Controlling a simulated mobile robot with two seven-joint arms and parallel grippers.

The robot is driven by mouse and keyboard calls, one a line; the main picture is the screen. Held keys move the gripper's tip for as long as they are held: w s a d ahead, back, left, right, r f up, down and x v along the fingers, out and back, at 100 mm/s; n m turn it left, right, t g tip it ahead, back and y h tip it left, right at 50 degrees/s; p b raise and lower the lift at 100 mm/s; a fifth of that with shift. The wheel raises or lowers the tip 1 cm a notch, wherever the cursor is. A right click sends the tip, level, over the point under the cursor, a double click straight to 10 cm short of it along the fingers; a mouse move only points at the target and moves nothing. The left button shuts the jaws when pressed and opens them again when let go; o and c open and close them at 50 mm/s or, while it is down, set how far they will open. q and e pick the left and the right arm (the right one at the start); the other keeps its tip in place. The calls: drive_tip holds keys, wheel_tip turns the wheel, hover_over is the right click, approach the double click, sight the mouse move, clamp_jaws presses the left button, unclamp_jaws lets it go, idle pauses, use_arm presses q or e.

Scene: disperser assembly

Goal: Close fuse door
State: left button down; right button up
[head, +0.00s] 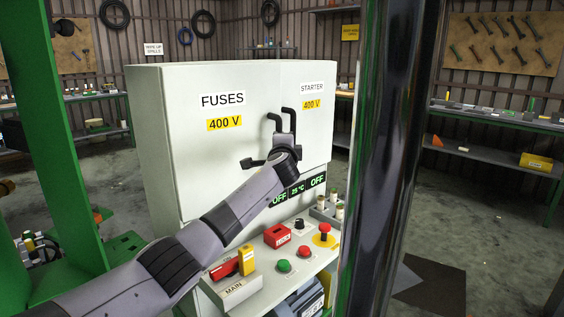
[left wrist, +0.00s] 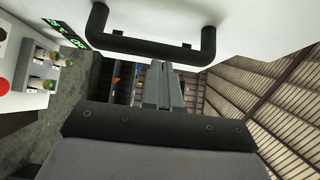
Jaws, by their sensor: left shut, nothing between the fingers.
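The white cabinet (head: 180,140) stands in the middle of the head view. Its front bears a FUSES label (head: 222,100) at left and a STARTER label (head: 311,88) at right, each above a yellow 400 V tag. A black bar handle (head: 272,120) sits between the labels. My left gripper (head: 284,142) is at the cabinet front by this handle. In the left wrist view the black handle (left wrist: 150,45) crosses the top, and the shut, empty fingers (left wrist: 160,82) lie just below it. I cannot tell whether they touch it. The door's gap is not visible. My right gripper is out of view.
A dark glossy post (head: 392,150) stands close at right, a green frame (head: 70,140) at left. Workbenches line the walls.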

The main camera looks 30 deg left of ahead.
use_arm(q)
drive_tip(key=shift+w+a+f+b, duration=0.1)
drive_tip(key=shift+w+a+b, duration=0.6)
drive_tip(key=shift+a, duration=0.2)
drive_tip(key=shift+w+a+b, duration=0.6)
drive_tip(key=shift+a+b, duration=0.1)
drive_tip(key=shift+a, duration=0.15)
drive_tip(key=shift+a+r, duration=0.15)
drive_tip(key=shift+r, duration=0.25)
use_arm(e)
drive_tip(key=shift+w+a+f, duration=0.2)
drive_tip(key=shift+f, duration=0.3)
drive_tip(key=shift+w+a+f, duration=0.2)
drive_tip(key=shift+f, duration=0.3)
